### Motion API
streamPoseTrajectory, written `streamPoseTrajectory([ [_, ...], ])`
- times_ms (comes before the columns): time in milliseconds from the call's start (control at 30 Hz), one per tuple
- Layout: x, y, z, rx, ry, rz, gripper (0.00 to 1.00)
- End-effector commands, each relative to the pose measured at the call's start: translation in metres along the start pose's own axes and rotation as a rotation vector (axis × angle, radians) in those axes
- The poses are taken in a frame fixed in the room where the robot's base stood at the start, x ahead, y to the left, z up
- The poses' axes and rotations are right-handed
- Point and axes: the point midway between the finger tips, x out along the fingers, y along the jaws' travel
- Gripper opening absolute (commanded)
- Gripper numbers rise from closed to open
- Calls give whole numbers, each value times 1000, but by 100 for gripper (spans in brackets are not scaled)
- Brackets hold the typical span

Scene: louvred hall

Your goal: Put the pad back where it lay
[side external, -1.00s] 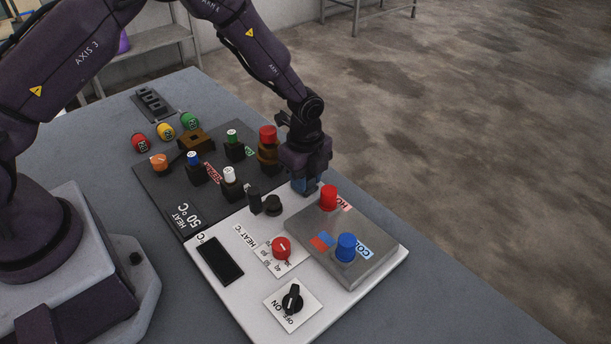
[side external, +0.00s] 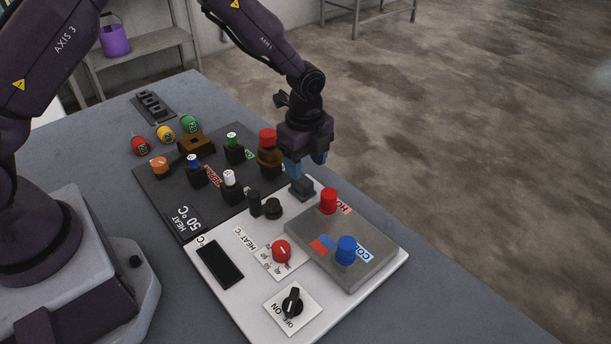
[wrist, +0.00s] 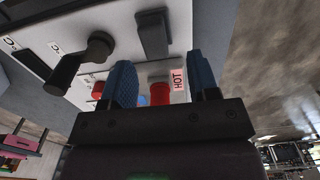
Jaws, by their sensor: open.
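A small dark grey block (side external: 301,188), which I take to be the pad, sits at the far edge of the white panel, beside the red HOT knob. It also shows in the wrist view as an upright grey block (wrist: 154,35). My gripper (side external: 306,166) hangs just above it, its blue fingers apart with nothing seen held between them. In the wrist view my gripper (wrist: 163,80) is open, with the grey block beyond the fingertips.
The white panel (side external: 222,302) carries a red HOT knob (side external: 328,200), a blue COLD knob (side external: 346,249), a red dial (side external: 282,251) and black posts (side external: 255,203) close to the block. A dark board (side external: 160,190) holds several capped bottles, including a red-capped one (side external: 267,156) near my gripper.

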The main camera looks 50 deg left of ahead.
Motion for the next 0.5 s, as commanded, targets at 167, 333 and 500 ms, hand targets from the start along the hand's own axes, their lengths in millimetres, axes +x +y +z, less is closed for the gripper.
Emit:
streamPoseTrajectory([
  [167,-39,0,0,-1,0,-3,55],
  [333,-61,0,0,0,0,-1,55],
  [500,-68,0,0,0,0,0,55],
])
